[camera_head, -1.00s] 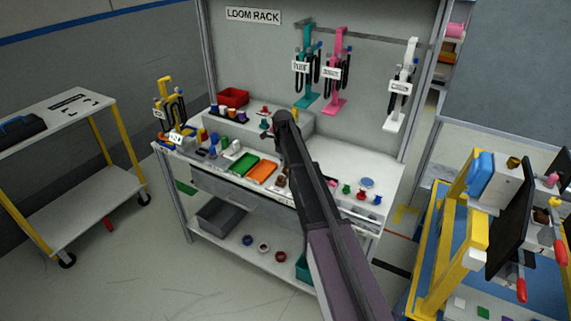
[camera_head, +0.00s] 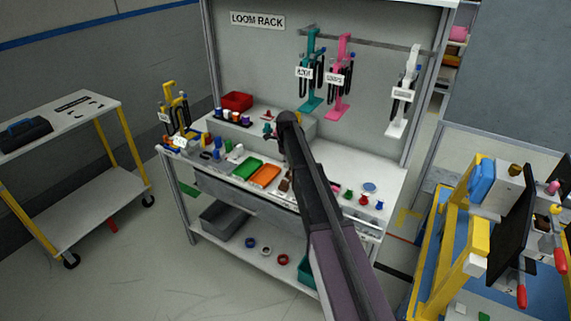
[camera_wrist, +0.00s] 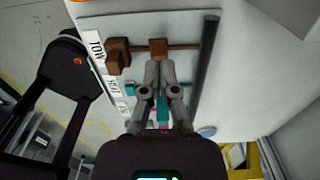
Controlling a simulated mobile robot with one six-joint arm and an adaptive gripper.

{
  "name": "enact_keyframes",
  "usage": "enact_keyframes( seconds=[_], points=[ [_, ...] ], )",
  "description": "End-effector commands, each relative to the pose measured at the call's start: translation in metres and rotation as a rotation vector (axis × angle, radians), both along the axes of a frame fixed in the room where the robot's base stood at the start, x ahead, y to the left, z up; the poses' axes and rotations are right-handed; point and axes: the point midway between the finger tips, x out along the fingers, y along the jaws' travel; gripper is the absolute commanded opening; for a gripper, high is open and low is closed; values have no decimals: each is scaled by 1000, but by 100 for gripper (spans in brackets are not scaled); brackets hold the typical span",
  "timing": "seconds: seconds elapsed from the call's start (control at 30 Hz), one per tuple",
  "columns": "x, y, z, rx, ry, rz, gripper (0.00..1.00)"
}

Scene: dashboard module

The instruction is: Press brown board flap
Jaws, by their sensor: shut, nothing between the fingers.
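In the wrist view a small brown block (camera_wrist: 158,47) sits on a thin brown bar on a pale board, just beyond my fingertips. A larger brown block (camera_wrist: 117,58) stands to its left, near white labels. I cannot tell for sure which brown piece is the flap. My gripper (camera_wrist: 160,68) is shut and empty, its tips close to the small brown block; contact cannot be told. In the head view brown pieces (camera_head: 285,183) show on the bench beside my arm, which hides part of them. My fingers do not show clearly there.
Teal and pink pieces (camera_wrist: 163,115) lie beneath my fingers in the wrist view. A dark bar (camera_wrist: 207,62) runs along the right. A yellow-framed cart (camera_head: 437,250) stands at right.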

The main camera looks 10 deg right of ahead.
Motion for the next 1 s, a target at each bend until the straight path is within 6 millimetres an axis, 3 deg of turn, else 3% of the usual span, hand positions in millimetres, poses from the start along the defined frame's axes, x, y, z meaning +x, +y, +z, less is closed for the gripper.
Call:
enact_keyframes(
  seconds=[0.47,1.0],
  points=[
    [2,3,10,0,0,0,0],
    [13,18,53,0,0,-2,0]
  ],
)
